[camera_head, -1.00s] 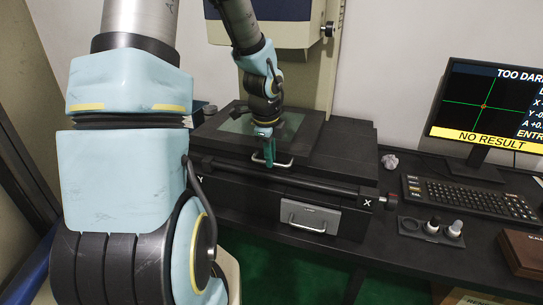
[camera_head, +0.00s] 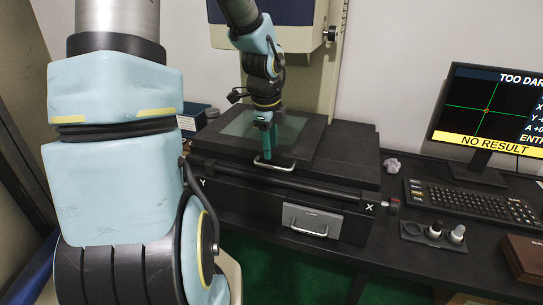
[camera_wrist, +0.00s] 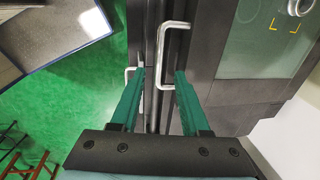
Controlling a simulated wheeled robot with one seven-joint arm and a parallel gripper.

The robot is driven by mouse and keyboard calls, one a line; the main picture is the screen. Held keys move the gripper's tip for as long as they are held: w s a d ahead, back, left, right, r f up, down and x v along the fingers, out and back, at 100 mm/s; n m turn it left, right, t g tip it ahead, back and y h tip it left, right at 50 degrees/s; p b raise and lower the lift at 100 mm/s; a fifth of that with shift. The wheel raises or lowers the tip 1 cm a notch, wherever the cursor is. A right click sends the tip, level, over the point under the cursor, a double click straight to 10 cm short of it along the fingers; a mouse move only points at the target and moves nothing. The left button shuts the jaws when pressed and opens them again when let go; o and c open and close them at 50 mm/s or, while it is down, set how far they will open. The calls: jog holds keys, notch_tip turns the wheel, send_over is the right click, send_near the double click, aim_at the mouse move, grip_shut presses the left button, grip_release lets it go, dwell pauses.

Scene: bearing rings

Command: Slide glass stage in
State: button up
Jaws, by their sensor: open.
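The glass stage is a dark sliding frame with a greenish glass pane (camera_head: 240,124), on top of the black measuring machine. Its pale U-shaped handle (camera_head: 274,164) is at the front edge. My gripper (camera_head: 267,156) points down at this handle with green fingers. In the wrist view, the handle (camera_wrist: 160,60) shows between the tips of my open gripper (camera_wrist: 161,74). The fingers are apart and not closed on it. Whether they touch the bar cannot be told. The glass pane (camera_wrist: 268,45) also shows at upper right there.
A grey drawer front with a handle (camera_head: 312,220) is below the stage on the machine's front. A monitor (camera_head: 490,115) reading "NO RESULT", a keyboard (camera_head: 470,202) and a small holder (camera_head: 432,238) are at right. A crumpled ball (camera_head: 391,165) lies beside the machine.

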jog(key=shift+s+a+r, duration=0.1)
jog(key=shift+s+r, duration=0.15)
jog(key=shift+r, duration=1.05)
jog(key=shift+s+a+r, duration=0.1)
jog(key=shift+s+r, duration=0.1)
jog(key=shift+r, duration=1.05)
